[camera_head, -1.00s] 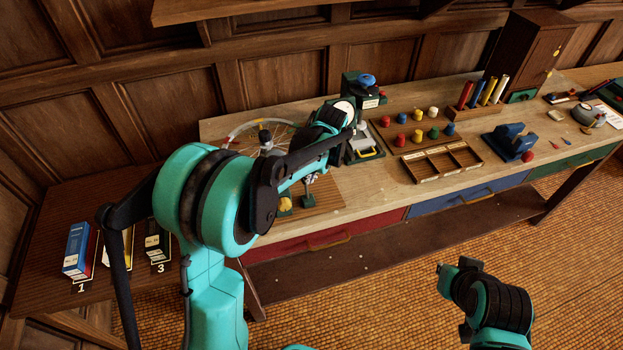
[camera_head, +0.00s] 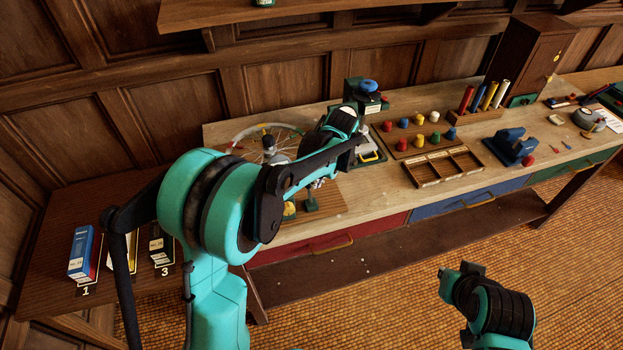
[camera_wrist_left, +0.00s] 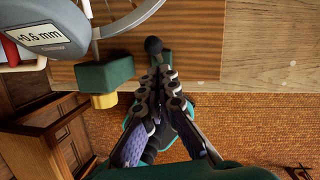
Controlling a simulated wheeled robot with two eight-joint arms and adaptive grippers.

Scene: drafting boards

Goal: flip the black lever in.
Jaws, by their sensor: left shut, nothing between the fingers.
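The black lever shows in the left wrist view as a round black knob (camera_wrist_left: 153,45) just beyond my fingertips, by a dark green stand on the wooden board. My left gripper (camera_wrist_left: 165,78) is shut and empty, its tips close to the knob; I cannot tell whether they touch. In the head view my left gripper (camera_head: 318,182) is low over the bench's left part, beside the spoked wheel (camera_head: 288,130). The lever cannot be made out there.
A gauge (camera_wrist_left: 50,38) reading +0.6 mm and a green block (camera_wrist_left: 105,73) with a yellow knob (camera_wrist_left: 104,101) stand close to my left gripper. A coloured-peg board (camera_head: 412,149) and divided tray (camera_head: 420,179) lie to the right. Boxes (camera_head: 82,252) stand at left.

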